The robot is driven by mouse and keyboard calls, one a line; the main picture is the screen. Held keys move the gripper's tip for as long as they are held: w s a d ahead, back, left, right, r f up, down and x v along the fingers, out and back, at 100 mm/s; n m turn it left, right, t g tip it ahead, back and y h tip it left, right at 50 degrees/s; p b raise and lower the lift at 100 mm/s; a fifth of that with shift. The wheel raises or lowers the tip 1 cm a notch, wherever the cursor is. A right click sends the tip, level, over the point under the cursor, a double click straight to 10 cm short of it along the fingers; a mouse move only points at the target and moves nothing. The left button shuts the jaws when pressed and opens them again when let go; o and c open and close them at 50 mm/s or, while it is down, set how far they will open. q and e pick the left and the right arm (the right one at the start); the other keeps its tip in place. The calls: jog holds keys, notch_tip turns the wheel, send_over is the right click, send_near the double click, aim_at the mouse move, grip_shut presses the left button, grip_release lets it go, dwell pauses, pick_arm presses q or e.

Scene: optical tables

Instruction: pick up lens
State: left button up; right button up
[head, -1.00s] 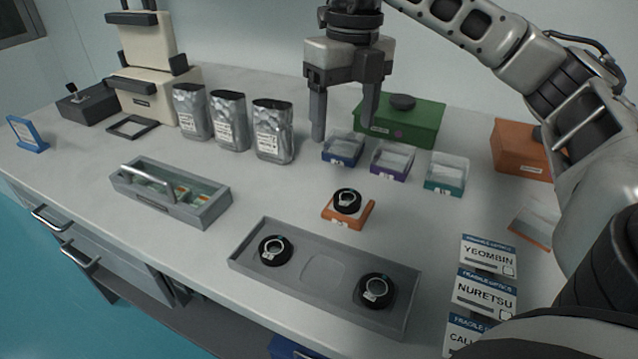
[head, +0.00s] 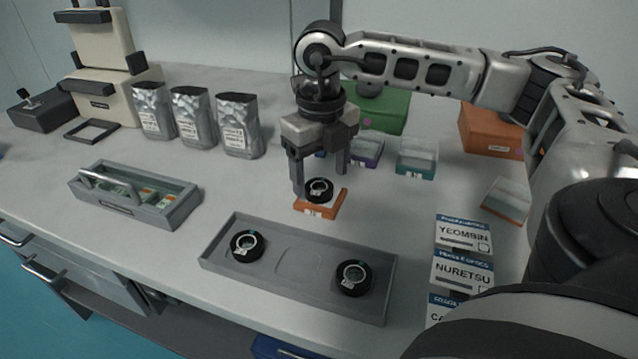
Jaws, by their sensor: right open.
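A black ring-mounted lens (head: 319,190) sits on a small orange holder (head: 322,209) in the middle of the table. Two similar lenses lie in the grey tray, the left one (head: 247,245) and the right one (head: 353,277). My right gripper (head: 319,182) is open and points down over the orange holder. Its fingers are on either side of the lens there, the left finger near the lens's left edge. I cannot tell whether they touch it. My left gripper is not in view.
The grey tray (head: 297,258) has an empty recess between its lenses. Small clear-topped boxes, including a teal one (head: 416,160), stand behind. Silver pouches (head: 239,127) and a grey glass-lidded case (head: 135,194) are at left. Name cards (head: 463,236) lie at right.

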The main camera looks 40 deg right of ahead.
aim_at(319, 190)
jog(key=shift+f, duration=1.25)
jog(key=c, duration=1.1)
